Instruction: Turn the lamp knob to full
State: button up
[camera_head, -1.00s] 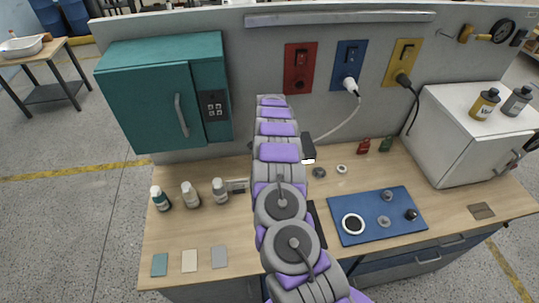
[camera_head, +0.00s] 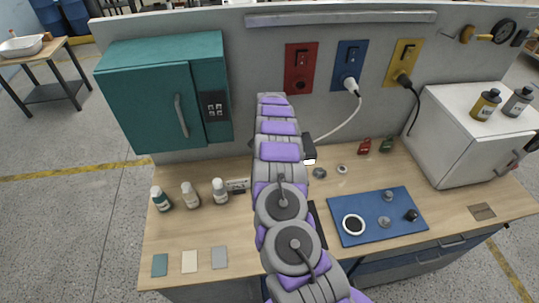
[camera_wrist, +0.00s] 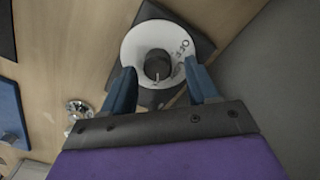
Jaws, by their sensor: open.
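In the wrist view the lamp knob (camera_wrist: 158,66) is a round black knob with a pale pointer mark. It sits in the middle of a white dial ring (camera_wrist: 133,47) with "OFF" lettering at its right, on a dark square base (camera_wrist: 199,43). My gripper (camera_wrist: 157,68) is open, with one blue finger on each side of the knob. I cannot tell whether either finger touches it. In the head view my arm hides the knob and the gripper. A dark block (camera_head: 309,148) beside my arm may be part of the lamp.
A blue mat (camera_head: 376,232) with small parts lies to the right. Several bottles (camera_head: 190,194) stand left of my arm. A teal cabinet (camera_head: 145,100) and a white box (camera_head: 460,140) flank the bench. A white cable (camera_head: 338,128) hangs from the blue socket (camera_head: 348,60).

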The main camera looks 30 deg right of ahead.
notch_tip(320, 180, up, 17)
jog(key=shift+f, duration=0.2)
dwell(0.6)
